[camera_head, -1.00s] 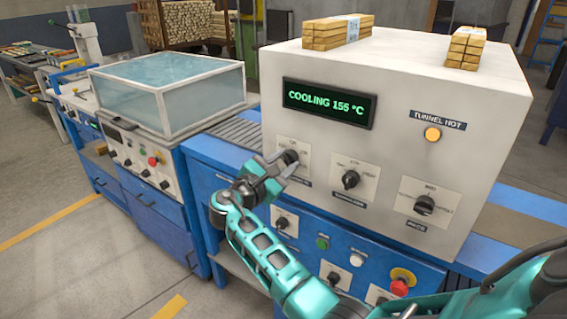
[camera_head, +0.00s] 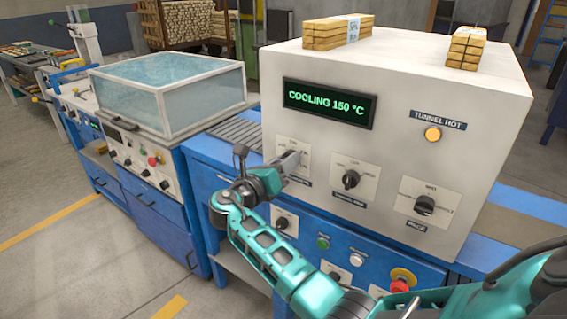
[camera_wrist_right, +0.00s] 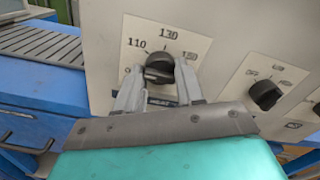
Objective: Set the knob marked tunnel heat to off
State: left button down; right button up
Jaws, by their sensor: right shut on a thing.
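The white oven cabinet's front has three knobs in a row. My right gripper (camera_head: 287,163) is shut on the left knob (camera_wrist_right: 160,68), which is dark and sits on a white dial plate (camera_head: 303,153). In the wrist view the plate reads 110 and 130, with another mark at the right, and the fingers stand on both sides of the knob. The display (camera_head: 328,104) reads COOLING 150 °C. My left gripper is not in view.
The middle knob (camera_head: 351,179) and right knob (camera_head: 424,205) sit to the right on the same face. An amber lamp (camera_head: 432,134) sits under a TUNNEL HOT label. Below is a blue panel with buttons and a red emergency button (camera_head: 400,287). A glass-topped tank (camera_head: 172,90) stands left.

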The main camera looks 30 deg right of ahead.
jog(key=n, duration=0.5)
jog(key=shift+n, duration=0.4)
dwell(0.4)
jog(key=o, duration=1)
jog(key=shift+o, duration=0.2)
jog(key=v, duration=1.3)
